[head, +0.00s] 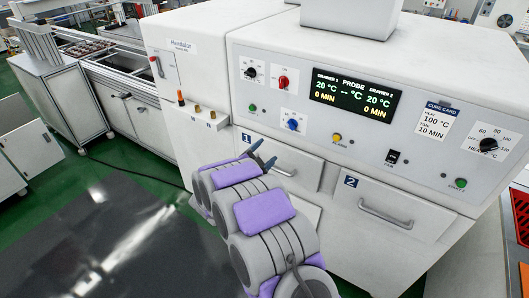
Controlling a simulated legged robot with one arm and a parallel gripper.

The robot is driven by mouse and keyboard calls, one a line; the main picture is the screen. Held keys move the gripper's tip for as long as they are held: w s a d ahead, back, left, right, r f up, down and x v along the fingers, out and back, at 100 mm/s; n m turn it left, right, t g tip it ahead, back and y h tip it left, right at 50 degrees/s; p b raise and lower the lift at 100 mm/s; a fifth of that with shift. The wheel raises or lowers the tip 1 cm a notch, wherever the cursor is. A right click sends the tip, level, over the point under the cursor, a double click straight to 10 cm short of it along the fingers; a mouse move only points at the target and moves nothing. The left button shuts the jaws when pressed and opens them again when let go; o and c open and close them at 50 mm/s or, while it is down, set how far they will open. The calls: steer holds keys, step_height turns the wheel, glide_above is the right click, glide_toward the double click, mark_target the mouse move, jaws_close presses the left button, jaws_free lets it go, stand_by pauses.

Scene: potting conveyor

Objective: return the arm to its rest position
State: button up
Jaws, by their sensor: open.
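My gripper (265,153) shows in the head view in front of the left part of the oven front, beside the drawer 1 handle in the picture. Its two dark fingertips are apart, with nothing seen between them. My grey arm with purple pads reaches up from the bottom of the picture and is extended towards the oven. The arm covers part of drawer 1 and the panel below it. I cannot tell whether the fingers touch the oven front.
The white oven (215,65) fills the middle and right, with a control panel and display (352,97). Drawer 2 (390,205) looks closed; drawer 1 (305,165) is partly hidden. A conveyor bench (125,75) stands at the back left. Dark floor mat (110,235) is clear at left.

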steer(key=a+r+n+g+y, duration=0.1)
steer(key=a+r+n+y, duration=0.45)
steer(key=y, duration=0.35)
steer(key=s+a+r+n+g+y, duration=0.1)
steer(key=s+r+n+g+y, duration=0.3)
steer(key=s, duration=0.7)
steer(key=s+d+n+g, duration=0.2)
steer(key=s+d, duration=0.3)
steer(key=s, duration=0.8)
steer(key=s+d+f+n+g+h, duration=0.1)
steer(key=s+d+g, duration=0.4)
steer(key=s, duration=0.9)
steer(key=s+d+n+g+h, duration=0.1)
steer(key=s+d+n+g, duration=0.2)
steer(key=s, duration=1.1)
steer(key=d+g, duration=0.1)
steer(key=d, duration=0.2)
steer(key=shift+d+f+n, duration=0.25)
steer(key=shift+f+n, duration=0.1)
steer(key=shift+f, duration=0.05)
steer(key=shift+c, duration=0.4)
